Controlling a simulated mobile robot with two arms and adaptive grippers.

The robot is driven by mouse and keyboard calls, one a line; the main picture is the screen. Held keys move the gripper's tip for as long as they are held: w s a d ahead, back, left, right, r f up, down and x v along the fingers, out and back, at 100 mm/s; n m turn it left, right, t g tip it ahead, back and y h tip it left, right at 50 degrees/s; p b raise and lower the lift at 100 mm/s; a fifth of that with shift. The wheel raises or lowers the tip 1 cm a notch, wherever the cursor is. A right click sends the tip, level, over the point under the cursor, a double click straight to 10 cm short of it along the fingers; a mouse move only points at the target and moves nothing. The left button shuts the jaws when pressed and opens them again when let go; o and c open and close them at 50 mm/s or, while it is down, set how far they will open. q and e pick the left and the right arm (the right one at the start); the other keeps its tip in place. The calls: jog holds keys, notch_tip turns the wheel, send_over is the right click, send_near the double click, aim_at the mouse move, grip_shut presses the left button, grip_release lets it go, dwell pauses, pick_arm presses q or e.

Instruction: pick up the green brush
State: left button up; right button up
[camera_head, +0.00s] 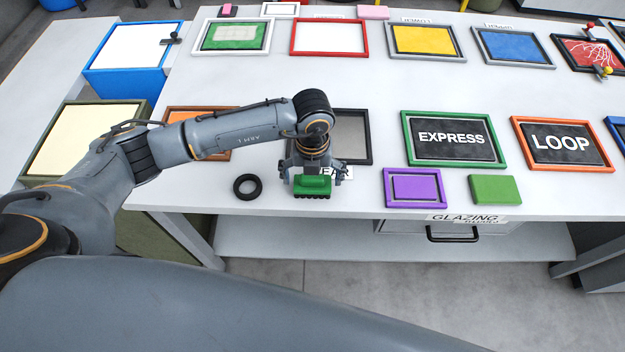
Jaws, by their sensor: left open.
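The green brush (312,186) has a green body with a dark lower edge. It is near the front edge of the white table (380,185), left of the purple frame. My left gripper (312,175) is directly over the brush, pointing down, with its fingers open on either side of it. I cannot tell whether the fingers touch the brush. The gripper hides the brush's upper part. My right gripper is not in view.
A black ring (247,187) lies just left of the brush. A purple frame (387,188) and a green block (495,189) lie to the right. Framed signs EXPRESS (450,155) and LOOP (563,160) lie behind them. A drawer handle (453,239) is below the table's front edge.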

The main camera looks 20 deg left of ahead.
pick_arm(q)
jog(key=shift+w+f, duration=0.1)
jog(key=shift+f, duration=0.75)
jog(key=c, duration=1.1)
jog(key=shift+r, duration=0.1)
jog(key=shift+r, duration=0.45)
notch_tip(320, 180, up, 2)
jog(key=shift+r, duration=0.2)
jog(key=s+r+b, duration=0.1)
jog(key=s+r, duration=0.2)
jog(key=s, duration=0.1)
jog(key=s+r+b, duration=0.1)
jog(key=s+r, duration=0.2)
jog(key=s, duration=0.2)
jog(key=s+r+b, duration=0.1)
jog(key=s+r, duration=0.2)
jog(key=s, duration=0.2)
jog(key=shift+d+r, duration=0.3)
